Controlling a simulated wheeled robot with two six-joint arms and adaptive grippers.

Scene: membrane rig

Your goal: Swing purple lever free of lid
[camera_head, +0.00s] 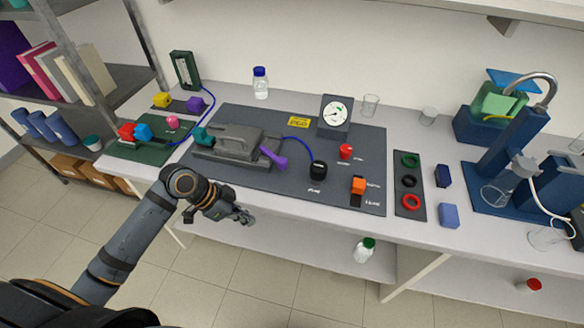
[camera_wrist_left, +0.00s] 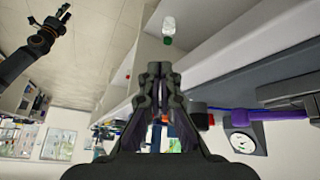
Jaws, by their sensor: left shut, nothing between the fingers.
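The purple lever (camera_head: 273,158) sticks out at the right front of the grey lid (camera_head: 235,138) of the membrane rig, its knobbed end pointing to the right and front. In the left wrist view the purple lever (camera_wrist_left: 258,115) lies to the right of the fingers, apart from them. My left gripper (camera_head: 243,216) is shut and empty, in front of the bench edge and below the lever. Its closed fingers also show in the left wrist view (camera_wrist_left: 160,70). My right gripper (camera_wrist_left: 65,12) shows small at the top left there; its fingers are too small to judge.
A teal lever or clamp (camera_head: 202,135) sits at the lid's left. The bench front edge lies between gripper and rig.

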